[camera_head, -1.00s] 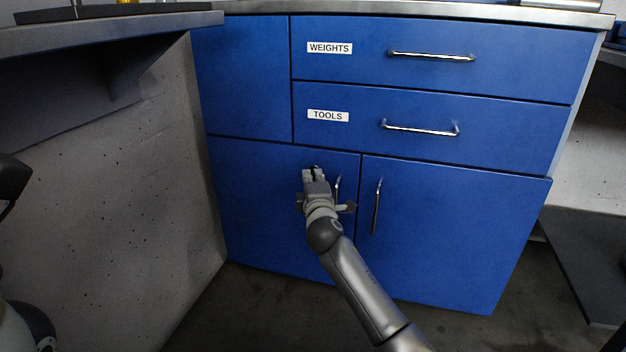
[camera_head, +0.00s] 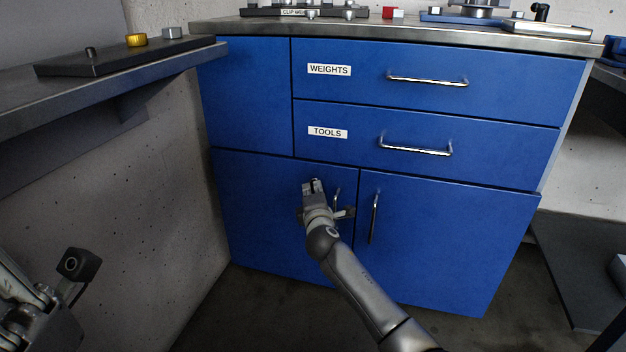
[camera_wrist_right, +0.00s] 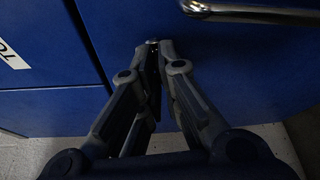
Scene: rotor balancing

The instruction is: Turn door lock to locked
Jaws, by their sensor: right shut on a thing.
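The lower left blue cabinet door (camera_head: 250,215) is closed in the head view. My right gripper (camera_head: 312,184) reaches up to the upper right part of this door, left of its handle. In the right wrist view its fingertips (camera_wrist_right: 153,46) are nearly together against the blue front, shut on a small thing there. That thing appears to be the door lock, but the fingers hide it, so its turn cannot be read. Part of my left arm (camera_head: 40,312) shows at the lower left, away from the cabinet; its fingers cannot be made out.
A metal handle (camera_head: 337,198) stands close right of my right gripper, and the right door has another handle (camera_head: 374,218). Drawers labelled WEIGHTS (camera_head: 329,70) and TOOLS (camera_head: 327,132) are closed above. A grey side bench (camera_head: 150,75) juts in at the left.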

